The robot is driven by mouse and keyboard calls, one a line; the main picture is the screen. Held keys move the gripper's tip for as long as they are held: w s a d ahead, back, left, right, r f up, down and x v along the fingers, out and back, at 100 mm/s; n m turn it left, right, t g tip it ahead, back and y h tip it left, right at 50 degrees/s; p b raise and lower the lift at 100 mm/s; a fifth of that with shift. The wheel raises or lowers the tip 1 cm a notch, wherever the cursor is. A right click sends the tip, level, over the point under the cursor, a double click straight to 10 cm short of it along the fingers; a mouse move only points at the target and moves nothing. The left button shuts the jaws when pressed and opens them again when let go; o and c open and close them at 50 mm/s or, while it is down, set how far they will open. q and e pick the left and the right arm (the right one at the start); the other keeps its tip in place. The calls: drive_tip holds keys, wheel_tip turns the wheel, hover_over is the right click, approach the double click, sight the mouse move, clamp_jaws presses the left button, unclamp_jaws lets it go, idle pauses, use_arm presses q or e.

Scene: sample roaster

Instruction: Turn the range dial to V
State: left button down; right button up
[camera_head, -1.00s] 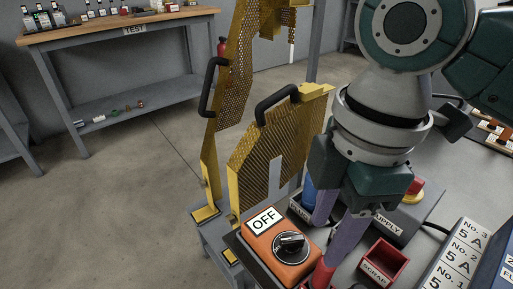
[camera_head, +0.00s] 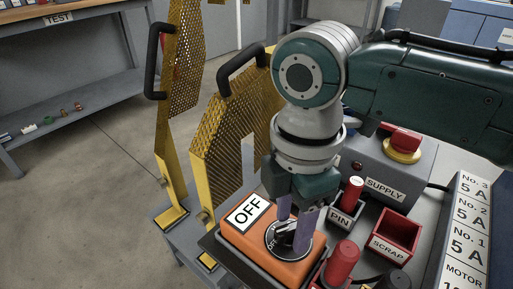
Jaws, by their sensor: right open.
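The orange meter (camera_head: 238,238) sits on the bench in front of me with a white sign (camera_head: 246,209) reading OFF. Its round black range dial (camera_head: 271,241) is on the top face, partly hidden by my gripper. My right gripper (camera_head: 294,229) points down over the dial, with its purple fingers at the dial's knob. It is open; whether the fingers touch the knob I cannot tell. My left gripper is not in view.
A red-handled probe (camera_head: 343,262) stands close to the right of the meter. The PIN holder (camera_head: 341,217), red SCRAP bin (camera_head: 396,238) and grey SUPPLY box (camera_head: 384,187) with its red button lie to the right. A yellow mesh guard (camera_head: 218,150) stands behind.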

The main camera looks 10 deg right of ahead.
drive_tip(key=shift+f, duration=0.1)
clamp_jaws()
idle(0.4)
